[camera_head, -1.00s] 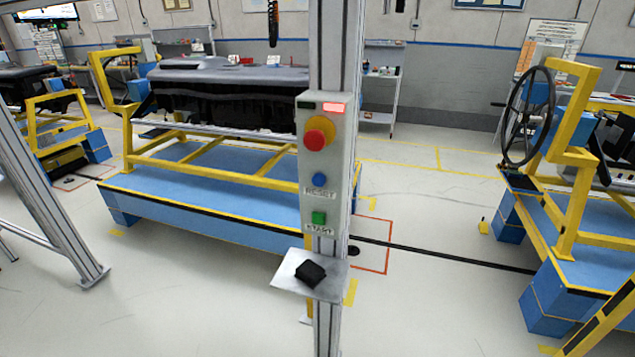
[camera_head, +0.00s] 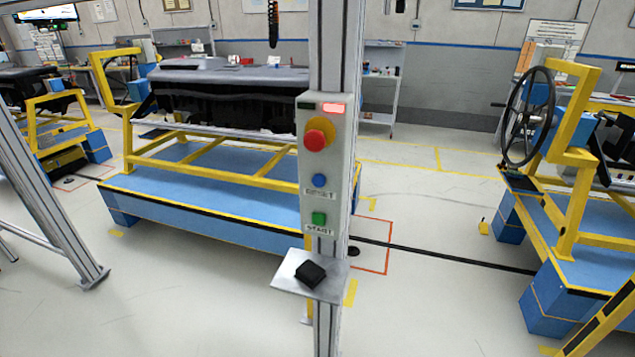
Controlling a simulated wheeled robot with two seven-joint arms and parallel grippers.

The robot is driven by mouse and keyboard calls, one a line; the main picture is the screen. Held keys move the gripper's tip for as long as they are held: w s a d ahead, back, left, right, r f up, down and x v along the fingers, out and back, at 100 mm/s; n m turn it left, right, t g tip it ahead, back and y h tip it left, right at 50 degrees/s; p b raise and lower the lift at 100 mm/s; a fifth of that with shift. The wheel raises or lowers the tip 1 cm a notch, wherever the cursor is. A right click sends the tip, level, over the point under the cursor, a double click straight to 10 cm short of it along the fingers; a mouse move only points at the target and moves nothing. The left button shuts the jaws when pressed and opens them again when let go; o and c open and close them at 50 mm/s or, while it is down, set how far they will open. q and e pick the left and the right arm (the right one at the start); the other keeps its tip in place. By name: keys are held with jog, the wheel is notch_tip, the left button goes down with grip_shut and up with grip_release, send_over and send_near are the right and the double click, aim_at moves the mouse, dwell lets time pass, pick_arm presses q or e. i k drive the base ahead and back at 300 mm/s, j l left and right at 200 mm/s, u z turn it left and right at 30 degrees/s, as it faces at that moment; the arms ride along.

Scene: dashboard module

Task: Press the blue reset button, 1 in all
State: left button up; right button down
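The blue reset button (camera_head: 319,181) sits on the front of a grey control panel (camera_head: 345,150), above a label that reads RESET. The panel is fixed to an upright metal post (camera_head: 336,50). Above the blue button is a red emergency stop knob (camera_head: 317,138) on a yellow base. Below it is a green start button (camera_head: 319,218). At the panel's top a red lamp (camera_head: 334,108) is lit beside a dark one. Neither of my grippers shows in the head view.
A small metal shelf (camera_head: 291,287) with a black box (camera_head: 310,273) juts out below the panel. A blue and yellow platform (camera_head: 200,213) carrying a dashboard stands behind the post. Another fixture with a steering wheel (camera_head: 530,116) stands right. Pale floor in front is clear.

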aim_at(319, 181)
jog(key=u, duration=1.65)
jog(key=k+j+u, duration=0.1)
jog(key=k, duration=0.4)
jog(key=k+j+u, duration=0.1)
jog(key=k+j, duration=0.2)
jog(key=k, duration=0.2)
